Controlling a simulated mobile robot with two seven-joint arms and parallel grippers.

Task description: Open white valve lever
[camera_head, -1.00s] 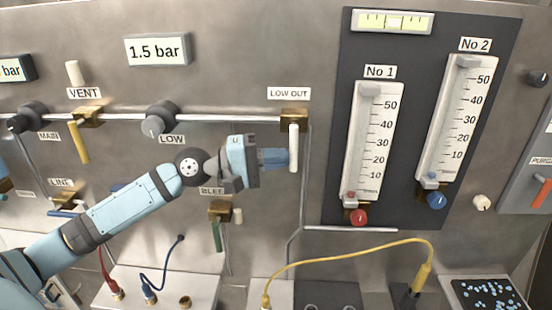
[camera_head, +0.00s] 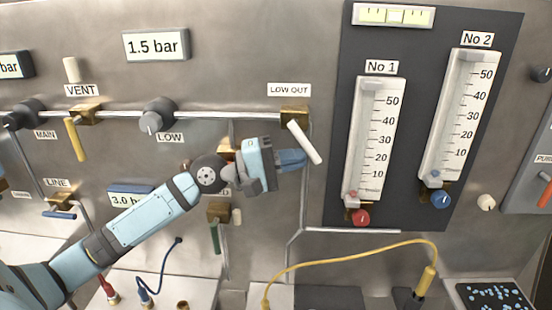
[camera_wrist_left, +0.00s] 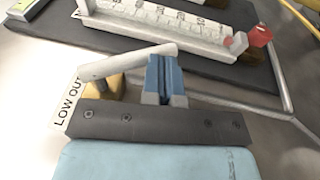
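The white valve lever (camera_head: 305,142) is on the brass LOW OUT valve (camera_head: 295,116) at the right end of the upper pipe. It slants down and to the right, and its lower end is out to the right. My left gripper (camera_head: 293,159) is at the lever's lower left, with its blue fingers together. In the left wrist view, the fingers (camera_wrist_left: 165,78) are side by side and empty. The lever (camera_wrist_left: 128,60) runs across just past their tips and seems to touch them. The brass valve body (camera_wrist_left: 100,90) is to their left. My right gripper is not in view.
Flowmeters No 1 (camera_head: 376,140) and No 2 (camera_head: 460,115) stand on a dark panel right of the lever. A thin pipe (camera_head: 305,195) runs down below the valve. A yellow cable (camera_head: 350,247) arches lower down. A green lever (camera_head: 216,238) hangs below my left forearm.

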